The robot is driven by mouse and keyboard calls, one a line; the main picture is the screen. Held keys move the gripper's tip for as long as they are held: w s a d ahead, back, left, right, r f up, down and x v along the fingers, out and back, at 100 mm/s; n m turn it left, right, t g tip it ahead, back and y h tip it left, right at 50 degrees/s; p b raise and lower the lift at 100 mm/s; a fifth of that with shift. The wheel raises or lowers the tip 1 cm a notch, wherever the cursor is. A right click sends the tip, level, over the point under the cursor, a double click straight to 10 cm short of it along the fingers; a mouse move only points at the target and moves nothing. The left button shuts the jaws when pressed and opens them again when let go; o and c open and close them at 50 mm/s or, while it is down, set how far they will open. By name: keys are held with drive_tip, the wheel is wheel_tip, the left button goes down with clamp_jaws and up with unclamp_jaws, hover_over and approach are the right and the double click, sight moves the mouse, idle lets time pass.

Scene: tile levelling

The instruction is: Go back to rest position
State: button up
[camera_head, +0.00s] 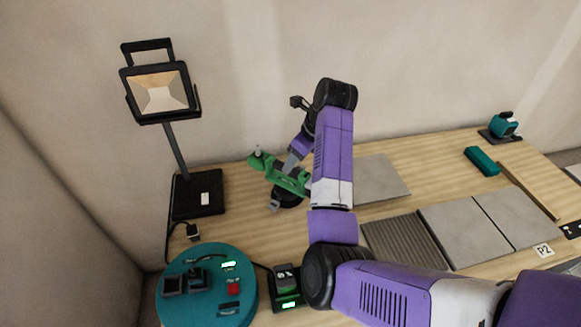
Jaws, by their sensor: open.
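My gripper (290,163) hangs down from my purple arm, over the back left of the wooden table (240,235). It is open, and its grey fingers are small and partly hidden by my arm. A green hand tool (284,178) with a dark round base lies just below the fingertips. I cannot tell whether the fingers touch it or surround its body. My forearm covers the tool's right end.
A black work lamp (160,90) stands at the left. A teal round machine (207,290) and a small black charger (286,290) are in front. Grey tiles (465,235) lie at the right, with a teal block (482,161) and a teal tool (503,125) behind.

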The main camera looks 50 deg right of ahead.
drive_tip(key=shift+v, duration=1.2)
